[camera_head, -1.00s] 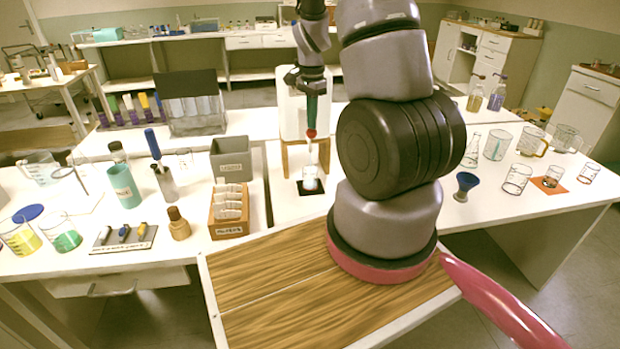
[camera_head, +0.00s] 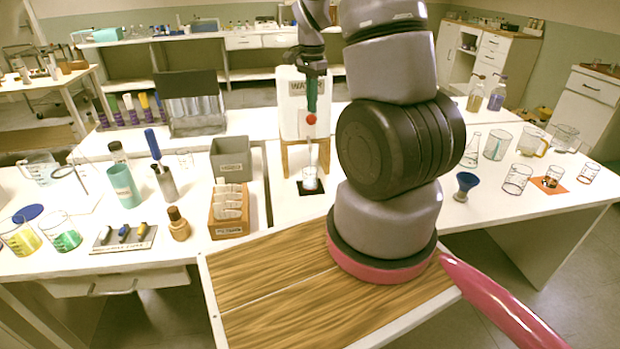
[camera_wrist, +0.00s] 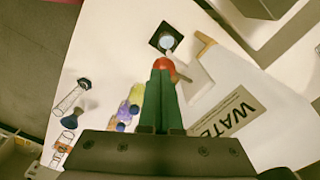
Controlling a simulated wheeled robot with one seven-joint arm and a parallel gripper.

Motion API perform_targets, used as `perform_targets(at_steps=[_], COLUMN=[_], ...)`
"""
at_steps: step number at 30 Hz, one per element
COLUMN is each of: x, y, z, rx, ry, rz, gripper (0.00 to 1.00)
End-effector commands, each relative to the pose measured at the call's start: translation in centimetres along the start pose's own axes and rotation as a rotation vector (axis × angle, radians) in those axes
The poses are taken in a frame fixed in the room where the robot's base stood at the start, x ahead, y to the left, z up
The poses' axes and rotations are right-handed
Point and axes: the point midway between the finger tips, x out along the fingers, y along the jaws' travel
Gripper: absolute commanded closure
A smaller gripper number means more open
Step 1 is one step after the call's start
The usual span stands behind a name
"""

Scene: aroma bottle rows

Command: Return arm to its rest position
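My gripper (camera_head: 311,108) hangs in front of the white water container (camera_head: 290,108), which bears a WATER label. Its two green fingers are together at the tips, which also show in the wrist view (camera_wrist: 162,74). A round red knob (camera_head: 311,119) sits right at the fingertips; in the wrist view the knob (camera_wrist: 165,63) shows just past them. I cannot tell whether they touch it. Below it, a small glass (camera_head: 309,180) stands on a black square mat (camera_head: 311,190); the glass also shows in the wrist view (camera_wrist: 166,42).
On the left are a grey bin (camera_head: 230,160), a wooden rack (camera_head: 228,230) and several vessels. A blue funnel (camera_head: 466,184) and several glass vessels stand on the right. The wooden board (camera_head: 265,275) in front is bare beside my arm.

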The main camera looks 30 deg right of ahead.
Motion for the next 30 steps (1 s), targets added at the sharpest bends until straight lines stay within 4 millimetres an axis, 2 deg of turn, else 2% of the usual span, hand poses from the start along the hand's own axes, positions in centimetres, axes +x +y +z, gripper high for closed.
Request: perform_targets(at_steps=[3,7,23,26,30], x=[-1.8,-2.8,-3.1,-4.5,-8.8], y=[0.0,0.0,0.1,0.2,1.0], z=[0.0,0.0,0.1,0.8,3.1], rx=[0.0,0.0,-0.003,-0.033,-0.138], ry=[0.0,0.0,-0.001,-0.007,-0.017], rz=[-0.002,-0.001,-0.004,-0.032,-0.124], gripper=[1.0,1.0,1.0,1.0,1.0])
